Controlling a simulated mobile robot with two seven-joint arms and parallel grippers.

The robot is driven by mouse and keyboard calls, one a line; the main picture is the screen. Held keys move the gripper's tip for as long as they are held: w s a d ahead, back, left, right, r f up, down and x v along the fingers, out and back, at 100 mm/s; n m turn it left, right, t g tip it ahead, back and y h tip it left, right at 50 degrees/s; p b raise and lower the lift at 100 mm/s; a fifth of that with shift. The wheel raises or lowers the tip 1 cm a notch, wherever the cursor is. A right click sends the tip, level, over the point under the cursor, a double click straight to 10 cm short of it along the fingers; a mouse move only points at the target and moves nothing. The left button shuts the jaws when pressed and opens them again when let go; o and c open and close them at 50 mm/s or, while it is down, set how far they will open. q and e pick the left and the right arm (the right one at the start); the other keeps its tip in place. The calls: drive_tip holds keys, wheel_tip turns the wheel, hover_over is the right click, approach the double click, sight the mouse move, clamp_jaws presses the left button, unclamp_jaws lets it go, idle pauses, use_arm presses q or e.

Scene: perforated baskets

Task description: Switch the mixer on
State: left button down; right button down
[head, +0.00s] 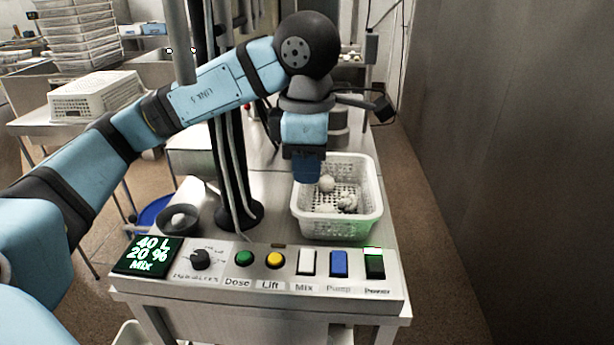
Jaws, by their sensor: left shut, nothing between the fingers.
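The control panel (265,293) lies along the front of the table. Its white Mix switch (306,262) stands between the yellow Lift button (274,259) and the blue Pump switch (338,263); I cannot tell which way the Mix switch is tipped. The Power switch (374,263) at the right end shows a bright green strip at its top. The display (148,256) reads "40 L 20 % Mix". My left gripper (308,178) is shut and empty, pointing down over the left part of the white basket, behind the Mix switch. My right gripper is not in view.
The perforated white basket (338,228) holds several whitish lumps. A dark knob (200,259) and green Dose button (243,258) are left on the panel. A dark round dish (179,219) and a black pole (231,160) stand behind. A wall (520,150) bounds the right.

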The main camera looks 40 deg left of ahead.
use_arm(q)
drive_tip(key=shift+r+p, duration=0.4)
drive_tip(key=shift+r, duration=2.3)
